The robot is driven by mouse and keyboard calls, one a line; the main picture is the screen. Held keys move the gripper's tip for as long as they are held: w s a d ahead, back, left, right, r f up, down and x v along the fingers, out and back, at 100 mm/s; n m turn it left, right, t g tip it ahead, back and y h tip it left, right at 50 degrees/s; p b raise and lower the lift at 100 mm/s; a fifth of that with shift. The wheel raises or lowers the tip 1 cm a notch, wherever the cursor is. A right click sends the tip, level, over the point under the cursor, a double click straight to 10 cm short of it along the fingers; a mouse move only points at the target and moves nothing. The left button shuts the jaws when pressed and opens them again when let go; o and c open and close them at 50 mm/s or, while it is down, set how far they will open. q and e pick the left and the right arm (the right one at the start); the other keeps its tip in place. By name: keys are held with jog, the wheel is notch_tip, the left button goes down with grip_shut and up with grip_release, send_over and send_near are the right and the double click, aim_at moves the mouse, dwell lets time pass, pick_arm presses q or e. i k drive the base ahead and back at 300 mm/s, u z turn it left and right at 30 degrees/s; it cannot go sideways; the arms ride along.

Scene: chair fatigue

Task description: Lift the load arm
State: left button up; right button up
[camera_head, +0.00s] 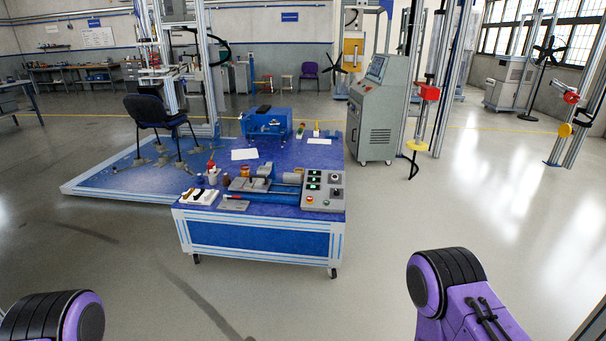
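A dark office chair (153,111) stands on a low blue platform (105,188) at the left. Behind it rises a metal test frame (208,65) with crossbars and fixtures around the chair's back. I cannot tell which part of this frame is the load arm. Purple and black links of my two arms show at the bottom left and bottom right corners. Neither gripper is in view, and nothing shows what they hold.
A blue wheeled bench (262,237) with a grey button panel (323,190) and small tools stands in front of the platform. A grey console (375,115) stands behind it to the right. Floor in front and at right is clear. More test frames stand at far right.

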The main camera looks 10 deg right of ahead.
aim_at(265, 170)
jog(key=z, duration=0.85)
jog(key=i, duration=0.9)
jog(key=z, duration=0.8)
jog(key=i, duration=1.05)
jog(key=u, duration=0.6)
jog(key=i, duration=0.85)
jog(key=u, duration=0.8)
